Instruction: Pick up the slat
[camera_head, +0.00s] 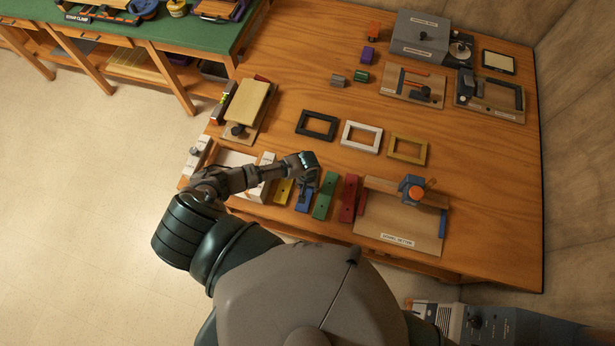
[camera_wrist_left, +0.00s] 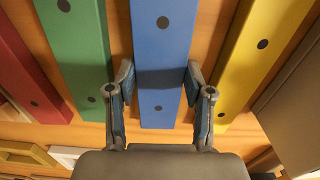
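Several coloured slats lie side by side near the table's front edge: yellow (camera_head: 283,190), blue (camera_head: 302,203), green (camera_head: 324,196) and red (camera_head: 349,197). My left gripper (camera_head: 307,184) is over the blue slat. In the left wrist view, its two fingers (camera_wrist_left: 160,80) are spread on either side of the blue slat (camera_wrist_left: 165,40), with the green slat (camera_wrist_left: 75,45) to the left and the yellow slat (camera_wrist_left: 258,50) to the right. Whether the fingertips touch the blue slat's sides is unclear. My right gripper does not show.
A board with blue and red edge pieces (camera_head: 400,222) lies right of the slats. A white-sided holder (camera_head: 198,155) stands left. The table's middle right is clear.

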